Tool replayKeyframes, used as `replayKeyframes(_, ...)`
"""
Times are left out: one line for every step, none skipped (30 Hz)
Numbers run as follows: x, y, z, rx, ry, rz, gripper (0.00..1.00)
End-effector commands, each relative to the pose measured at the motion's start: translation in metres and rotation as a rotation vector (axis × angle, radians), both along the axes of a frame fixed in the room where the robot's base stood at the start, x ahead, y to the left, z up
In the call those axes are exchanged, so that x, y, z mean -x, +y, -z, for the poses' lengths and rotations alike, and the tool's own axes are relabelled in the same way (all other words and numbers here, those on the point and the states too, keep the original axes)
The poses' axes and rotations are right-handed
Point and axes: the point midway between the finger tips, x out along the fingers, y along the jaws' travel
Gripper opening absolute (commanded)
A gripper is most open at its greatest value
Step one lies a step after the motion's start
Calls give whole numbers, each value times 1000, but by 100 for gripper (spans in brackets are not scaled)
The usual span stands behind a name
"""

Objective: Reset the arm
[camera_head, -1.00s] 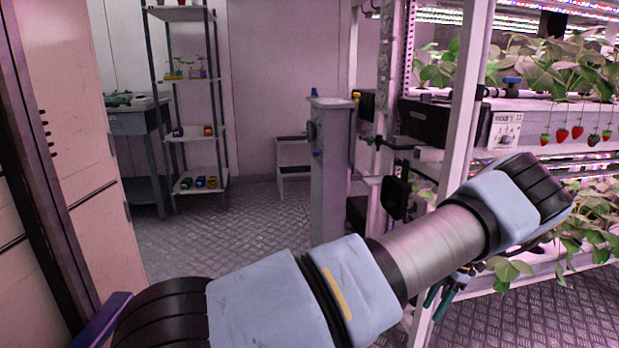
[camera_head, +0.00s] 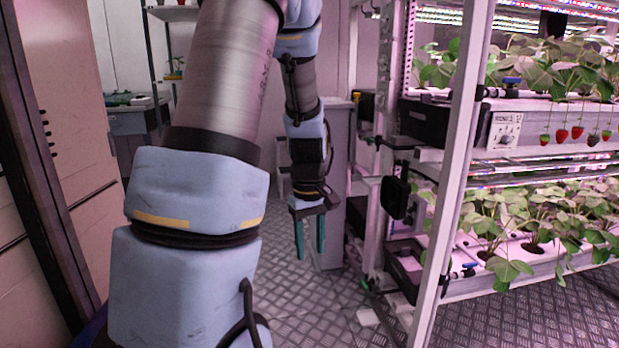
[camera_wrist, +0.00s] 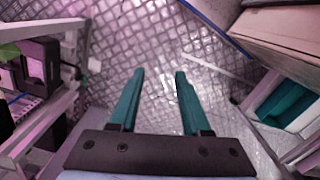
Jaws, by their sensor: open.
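My gripper (camera_head: 310,238) hangs in the middle of the head view with its two teal fingers pointing down. My arm rises from the bottom of that view, bends at the top and comes down to the gripper. In the wrist view my gripper (camera_wrist: 158,75) is open, its fingers apart. Nothing is between the fingers but the metal floor behind them.
Berry racks (camera_head: 455,170) with strawberry plants stand on the right; red berries (camera_head: 562,134) hang from the upper tier. A grey cabinet (camera_head: 338,190) stands behind my gripper. A beige panel (camera_head: 70,130) is at left. Patterned floor (camera_head: 310,310) lies clear below.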

Motion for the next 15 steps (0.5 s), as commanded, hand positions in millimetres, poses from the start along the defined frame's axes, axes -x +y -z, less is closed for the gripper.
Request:
replayKeyframes(13,14,-9,8,-26,72,48)
replayKeyframes(20,20,-12,10,-40,119,48)
replayKeyframes(28,28,-16,9,-58,178,48)
replayKeyframes(34,33,-19,9,-72,221,48)
replayKeyframes(39,38,-21,6,-85,261,48)
replayKeyframes(47,43,-24,2,-100,313,48)
replayKeyframes(52,48,-26,-2,-112,349,48)
replayKeyframes(58,52,-28,-6,-121,384,48)
replayKeyframes(65,57,-30,-13,-136,431,48)
replayKeyframes(70,60,-31,-19,-146,464,48)
replayKeyframes(75,64,-32,-25,-156,498,48)
replayKeyframes(82,68,-34,-35,-168,542,48)
replayKeyframes(88,71,-35,-43,-177,574,48)
replayKeyframes(86,70,-47,-41,-175,577,48)
replayKeyframes(85,69,-56,-40,-173,575,48)
